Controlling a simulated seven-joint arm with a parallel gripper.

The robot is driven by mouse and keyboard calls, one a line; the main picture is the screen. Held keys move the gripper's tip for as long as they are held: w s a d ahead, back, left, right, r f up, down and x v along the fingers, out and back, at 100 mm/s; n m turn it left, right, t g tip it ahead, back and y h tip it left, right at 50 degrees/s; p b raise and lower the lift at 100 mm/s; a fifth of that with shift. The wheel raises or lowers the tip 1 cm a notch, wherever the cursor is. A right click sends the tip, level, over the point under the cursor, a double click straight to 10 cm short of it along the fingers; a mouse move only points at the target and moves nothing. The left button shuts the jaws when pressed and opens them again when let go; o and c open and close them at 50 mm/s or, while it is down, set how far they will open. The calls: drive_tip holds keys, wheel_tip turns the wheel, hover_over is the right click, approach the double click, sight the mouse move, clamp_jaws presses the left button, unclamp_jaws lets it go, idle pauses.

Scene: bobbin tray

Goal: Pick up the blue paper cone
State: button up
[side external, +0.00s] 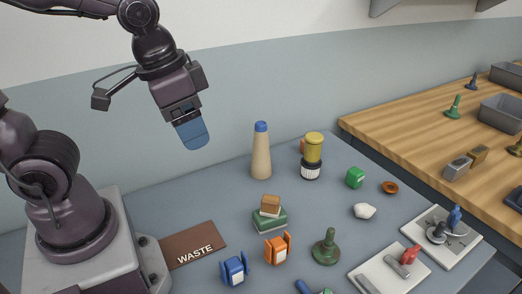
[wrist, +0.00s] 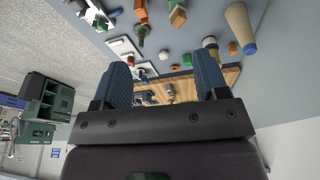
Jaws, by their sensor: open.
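The blue paper cone is a tall tan cone with a blue tip (side external: 261,152), standing upright at the back of the grey table. It also shows at the upper right of the wrist view (wrist: 240,27), tip pointing down in the picture. My gripper (side external: 192,134) is high above the table, to the left of the cone and well apart from it. In the wrist view its two blue fingers (wrist: 164,76) are spread, with nothing held between them.
A yellow-topped spool (side external: 313,150) stands right of the cone, with a green block (side external: 355,178) beyond. A stack with a brown block (side external: 270,216) is in front. Orange (side external: 277,249) and blue (side external: 234,270) pieces sit nearer. The brown WASTE mat (side external: 180,243) lies left.

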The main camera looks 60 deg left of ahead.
drive_tip(key=w+a+f+m+g+y, duration=0.3)
drive_tip(key=w+f+g+y, duration=0.1)
drive_tip(key=f, duration=0.5)
drive_tip(key=m+t+y, duration=0.8)
drive_tip(key=m+y, duration=0.5)
drive_tip(key=m, duration=0.5)
hover_over(262, 128)
drive_tip(key=v, duration=0.6)
wheel_tip(262, 128, down, 7)
drive_tip(key=shift+w+f, duration=0.1)
drive_tip(key=shift+f, duration=0.1)
drive_tip(key=shift+a+f, duration=0.3)
drive_tip(key=shift+x, duration=3.5)
drive_tip(key=shift+r, duration=0.1)
drive_tip(key=c, duration=1.2)
